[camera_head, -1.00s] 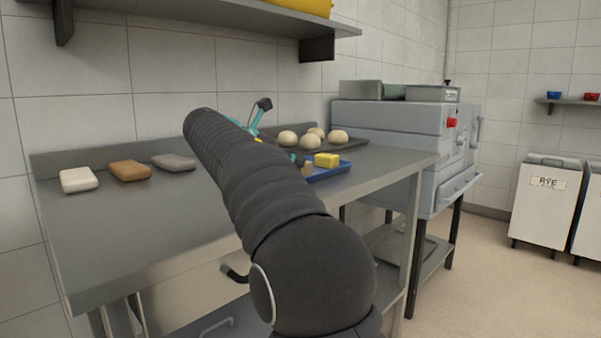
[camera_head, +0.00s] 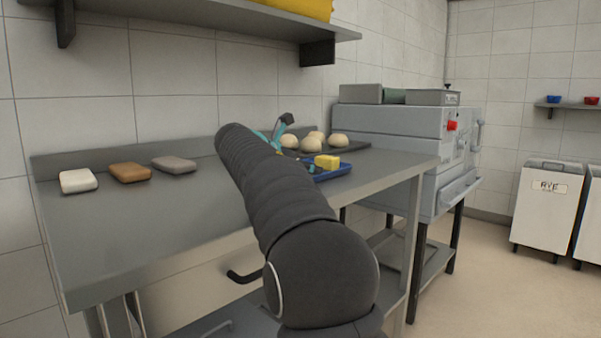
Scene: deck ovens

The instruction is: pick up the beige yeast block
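A blue tray (camera_head: 334,173) lies on the steel table near its right end, with a yellow block (camera_head: 327,161) on it. The beige yeast block is not clearly visible now; a small beige-brown piece showed just left of the yellow block earlier, and my arm and gripper now cover that spot.
Several dough balls (camera_head: 312,145) sit on a dark tray behind the blue tray. White (camera_head: 78,181), brown (camera_head: 130,173) and grey (camera_head: 174,165) pads lie on the table's left. A shelf (camera_head: 190,18) hangs above; an oven (camera_head: 400,150) stands right. The table's front left is clear.

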